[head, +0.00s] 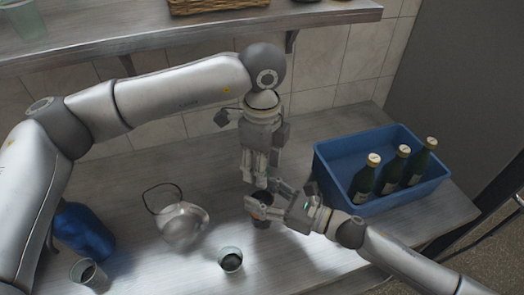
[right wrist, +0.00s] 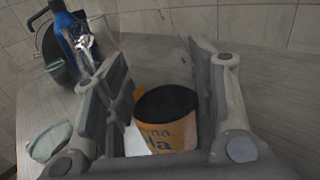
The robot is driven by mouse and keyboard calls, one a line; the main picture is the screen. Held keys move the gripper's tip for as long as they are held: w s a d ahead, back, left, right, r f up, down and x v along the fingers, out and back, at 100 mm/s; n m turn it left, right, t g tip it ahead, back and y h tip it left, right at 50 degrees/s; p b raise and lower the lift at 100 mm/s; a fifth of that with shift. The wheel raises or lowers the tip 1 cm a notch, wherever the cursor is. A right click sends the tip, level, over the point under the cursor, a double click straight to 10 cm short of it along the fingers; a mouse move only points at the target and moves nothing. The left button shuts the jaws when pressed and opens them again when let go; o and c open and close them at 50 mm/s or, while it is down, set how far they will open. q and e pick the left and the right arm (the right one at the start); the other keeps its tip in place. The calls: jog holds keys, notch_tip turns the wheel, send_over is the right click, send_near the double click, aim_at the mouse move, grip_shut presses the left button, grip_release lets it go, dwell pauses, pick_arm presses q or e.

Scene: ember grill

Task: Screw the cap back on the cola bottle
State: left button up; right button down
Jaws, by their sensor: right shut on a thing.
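The cola bottle (head: 262,222) is dark with an orange label and stands on the counter, mostly hidden by my grippers. Its label with dark lettering shows between the fingers in the right wrist view (right wrist: 168,130). My right gripper (head: 262,207) comes in from the right and is shut on the bottle. My left gripper (head: 256,176) points down directly above the bottle, its fingers close together at the bottle's top. I cannot make out the cap, and whether the left fingers hold it is hidden.
A blue crate (head: 330,163) with green bottles (head: 362,180) stands at right. A shelf (head: 190,43) runs above the counter.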

pick_arm(q)
jog(key=shift+f, duration=0.35)
jog(key=shift+c, duration=0.4)
